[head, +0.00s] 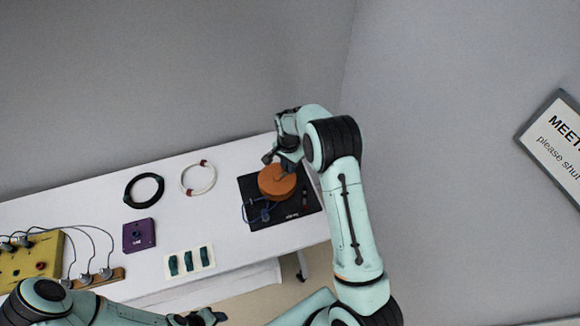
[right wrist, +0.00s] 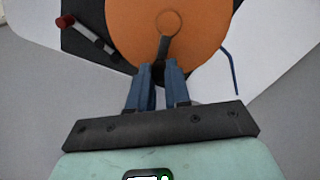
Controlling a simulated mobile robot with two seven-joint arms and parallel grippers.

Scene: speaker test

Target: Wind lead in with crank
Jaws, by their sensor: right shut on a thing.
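An orange round reel (head: 277,181) sits on a black mat (head: 262,217) at the right end of the white table. A blue lead (head: 258,212) lies in loops at the reel's front left and also shows in the right wrist view (right wrist: 230,68). In that view a dark crank (right wrist: 165,46) runs from the middle of the reel's orange top towards me. My right gripper (right wrist: 159,72) is shut on the crank's outer end; in the head view it is above the reel (head: 283,161). My left gripper (head: 203,318) is at the bottom edge, its jaws unclear.
A red and dark slim item (right wrist: 88,36) lies on the mat beside the reel. To the left are a white ring (head: 198,178), a black cable ring (head: 144,190), a purple box (head: 139,235), a pale card with green pieces (head: 189,262) and a yellow box (head: 32,262) with leads.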

